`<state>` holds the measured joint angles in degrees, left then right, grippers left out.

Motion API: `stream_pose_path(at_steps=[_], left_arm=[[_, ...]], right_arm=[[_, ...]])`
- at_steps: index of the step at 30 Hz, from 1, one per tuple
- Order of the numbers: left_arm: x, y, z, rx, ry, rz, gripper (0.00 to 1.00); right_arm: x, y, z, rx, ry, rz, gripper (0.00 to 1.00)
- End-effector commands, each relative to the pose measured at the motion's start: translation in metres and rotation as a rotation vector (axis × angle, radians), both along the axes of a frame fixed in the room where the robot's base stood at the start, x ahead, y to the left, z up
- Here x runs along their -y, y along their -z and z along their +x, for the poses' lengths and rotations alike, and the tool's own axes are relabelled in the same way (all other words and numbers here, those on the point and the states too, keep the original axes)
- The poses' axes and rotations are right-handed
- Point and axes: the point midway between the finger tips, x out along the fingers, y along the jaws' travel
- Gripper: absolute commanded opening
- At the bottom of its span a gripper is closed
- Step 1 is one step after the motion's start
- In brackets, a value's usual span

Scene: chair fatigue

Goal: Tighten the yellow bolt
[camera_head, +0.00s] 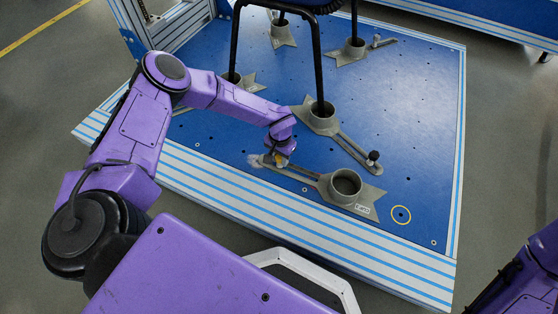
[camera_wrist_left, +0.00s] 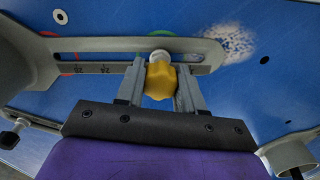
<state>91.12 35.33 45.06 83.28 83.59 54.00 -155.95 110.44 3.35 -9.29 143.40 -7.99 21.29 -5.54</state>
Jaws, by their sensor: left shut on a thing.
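The yellow bolt (camera_wrist_left: 159,80) is a lobed knob at the slot of a grey slotted arm (camera_wrist_left: 83,46). In the head view, this arm runs left from a grey cup-shaped holder (camera_head: 345,184) on the blue platform. My left gripper (camera_wrist_left: 160,84) is shut on the yellow bolt, with one finger on each side of it. In the head view the left gripper (camera_head: 278,160) reaches down at the left end of the slotted arm and mostly hides the bolt. My right gripper is out of view; only a purple part of my own shows at the lower right.
Chair legs (camera_head: 319,70) stand in similar grey holders. A second slotted arm with a black knob (camera_head: 373,156) lies behind the first. A worn pale patch (camera_wrist_left: 228,43) lies near the slot.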

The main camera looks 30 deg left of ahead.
Motion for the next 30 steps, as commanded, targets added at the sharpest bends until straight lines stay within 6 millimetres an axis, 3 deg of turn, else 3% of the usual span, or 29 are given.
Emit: stream_pose_path(at_steps=[2, 3, 5, 13, 20, 30], left_arm=[[0.0009, -0.0006, 0.0006, 0.002, 0.000, -0.001, 0.06], [0.0009, -0.0006, 0.0007, 0.002, -0.001, -0.001, 0.44], [0.0008, -0.0006, 0.0006, 0.002, -0.001, -0.001, 0.62], [0.0000, -0.0003, 0.0001, 0.001, -0.012, 0.000, 0.62], [-0.0006, -0.0002, 0.0002, 0.000, -0.325, 0.001, 0.62], [-0.0003, -0.0002, 0.0001, 0.000, -0.440, 0.000, 0.62]], right_arm=[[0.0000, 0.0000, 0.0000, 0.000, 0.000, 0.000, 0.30], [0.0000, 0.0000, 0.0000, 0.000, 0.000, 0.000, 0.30], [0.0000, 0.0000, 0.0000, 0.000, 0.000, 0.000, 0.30], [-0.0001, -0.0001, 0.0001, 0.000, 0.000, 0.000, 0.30], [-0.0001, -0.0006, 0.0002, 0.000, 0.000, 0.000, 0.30], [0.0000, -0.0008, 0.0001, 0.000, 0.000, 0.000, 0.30]])
